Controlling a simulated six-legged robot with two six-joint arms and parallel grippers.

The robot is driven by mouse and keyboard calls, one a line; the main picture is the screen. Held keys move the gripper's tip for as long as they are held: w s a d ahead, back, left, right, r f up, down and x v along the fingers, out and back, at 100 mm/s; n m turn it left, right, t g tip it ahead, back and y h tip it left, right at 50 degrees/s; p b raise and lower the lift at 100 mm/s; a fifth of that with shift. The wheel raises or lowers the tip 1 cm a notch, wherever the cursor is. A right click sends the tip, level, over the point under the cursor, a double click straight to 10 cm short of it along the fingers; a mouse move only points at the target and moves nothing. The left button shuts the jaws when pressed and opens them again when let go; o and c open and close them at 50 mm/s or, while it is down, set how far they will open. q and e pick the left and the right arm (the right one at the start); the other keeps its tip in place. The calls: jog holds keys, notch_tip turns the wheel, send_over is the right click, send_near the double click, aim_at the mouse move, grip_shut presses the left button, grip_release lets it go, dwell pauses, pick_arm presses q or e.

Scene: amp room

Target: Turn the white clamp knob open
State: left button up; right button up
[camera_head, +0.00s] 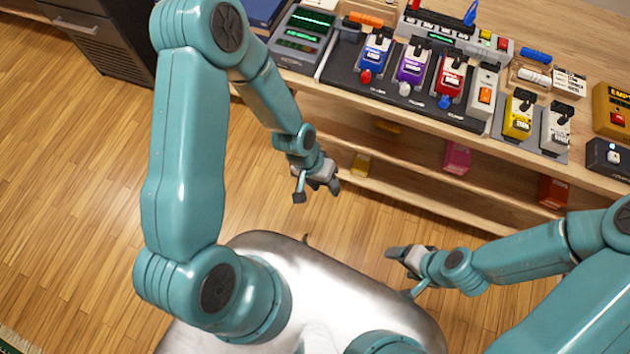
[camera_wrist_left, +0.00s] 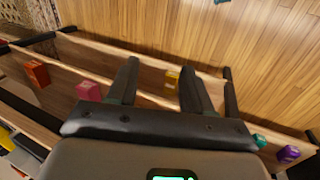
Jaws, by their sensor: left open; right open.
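A small white knob (camera_head: 405,88) sits at the front of the purple pedal (camera_head: 411,66) on a dark board (camera_head: 345,72) on the bench. A red knob (camera_head: 366,76) is to its left and a blue knob (camera_head: 445,101) to its right. My left gripper (camera_head: 317,190) is open and empty, in front of the bench and well apart from the white knob. In the left wrist view its two fingers (camera_wrist_left: 160,75) are spread, with the lower shelf beyond; the white knob cannot be made out there. My right gripper (camera_head: 400,273) is open and empty, farther from the bench.
The wooden bench (camera_head: 318,94) has a front edge and a lower shelf (camera_head: 425,192) holding small coloured boxes. Blue (camera_head: 375,52), red (camera_head: 450,78), yellow (camera_head: 518,117) and grey (camera_head: 555,130) pedals crowd the top. The floor (camera_head: 80,180) on the left is clear.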

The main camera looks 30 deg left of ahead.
pick_arm(q)
jog(key=shift+s, duration=0.25)
jog(key=shift+d, duration=0.1)
jog(key=shift+w, duration=0.1)
jog(key=shift+c, duration=1.5)
